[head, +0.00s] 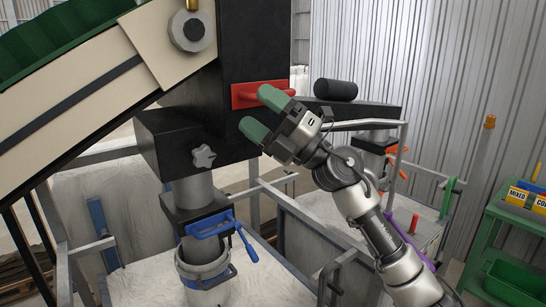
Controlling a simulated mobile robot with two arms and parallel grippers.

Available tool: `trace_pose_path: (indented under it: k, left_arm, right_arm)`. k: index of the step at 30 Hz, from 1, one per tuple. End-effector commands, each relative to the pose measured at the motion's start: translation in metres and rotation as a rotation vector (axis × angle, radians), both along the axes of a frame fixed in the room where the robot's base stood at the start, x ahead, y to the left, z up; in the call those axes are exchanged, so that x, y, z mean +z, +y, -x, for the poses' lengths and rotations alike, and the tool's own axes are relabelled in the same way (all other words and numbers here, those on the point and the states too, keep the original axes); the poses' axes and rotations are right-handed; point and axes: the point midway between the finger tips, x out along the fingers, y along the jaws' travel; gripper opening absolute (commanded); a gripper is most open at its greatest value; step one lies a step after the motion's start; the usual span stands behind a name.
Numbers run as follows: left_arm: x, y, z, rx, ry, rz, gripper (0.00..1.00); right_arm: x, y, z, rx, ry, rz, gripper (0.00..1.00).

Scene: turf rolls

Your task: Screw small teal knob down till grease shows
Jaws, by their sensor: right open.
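I cannot make out a small teal knob in the head view. A round grey bearing housing (188,32) sits on the cream conveyor side plate at the top, with a brass fitting (193,5) above it, cut by the picture's top edge. My right gripper (265,115) has green fingertips, spread apart with nothing between them. It is in front of the black machine body and overlaps the red handle plate (243,97) in the picture; I cannot tell whether they touch. My left gripper is not in view.
A grey star knob (204,156) is on the black housing (160,140). Metal frame rails enclose white bulk bags. A green cart (490,240) with yellow and blue bins stands at the right.

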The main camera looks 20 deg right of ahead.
Motion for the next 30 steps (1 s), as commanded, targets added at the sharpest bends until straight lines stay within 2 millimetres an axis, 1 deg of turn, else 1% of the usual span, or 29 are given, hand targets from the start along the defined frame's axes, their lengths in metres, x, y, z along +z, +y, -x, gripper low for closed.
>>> trace_pose_path:
  k: [1, 9, 15, 18, 21, 29, 30]
  left_arm:
    - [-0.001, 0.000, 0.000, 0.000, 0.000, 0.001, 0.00]
    - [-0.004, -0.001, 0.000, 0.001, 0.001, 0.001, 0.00]
    - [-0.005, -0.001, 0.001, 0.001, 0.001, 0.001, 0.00]
    - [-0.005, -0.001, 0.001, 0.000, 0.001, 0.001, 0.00]
    - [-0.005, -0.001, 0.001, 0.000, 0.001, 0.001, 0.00]
    - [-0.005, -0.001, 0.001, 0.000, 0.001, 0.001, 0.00]
    - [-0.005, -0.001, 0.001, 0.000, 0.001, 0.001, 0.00]
  right_arm:
    - [-0.012, -0.003, -0.005, -0.002, 0.036, -0.034, 0.74]
    - [-0.056, -0.016, -0.028, -0.028, 0.171, -0.161, 0.74]
    - [-0.082, -0.024, -0.039, -0.049, 0.250, -0.230, 0.74]
    - [-0.091, -0.026, -0.042, -0.056, 0.273, -0.249, 0.74]
    - [-0.095, -0.028, -0.043, -0.060, 0.285, -0.261, 0.74]
    - [-0.096, -0.028, -0.044, -0.061, 0.289, -0.263, 0.74]
    - [-0.096, -0.028, -0.044, -0.061, 0.289, -0.263, 0.73]
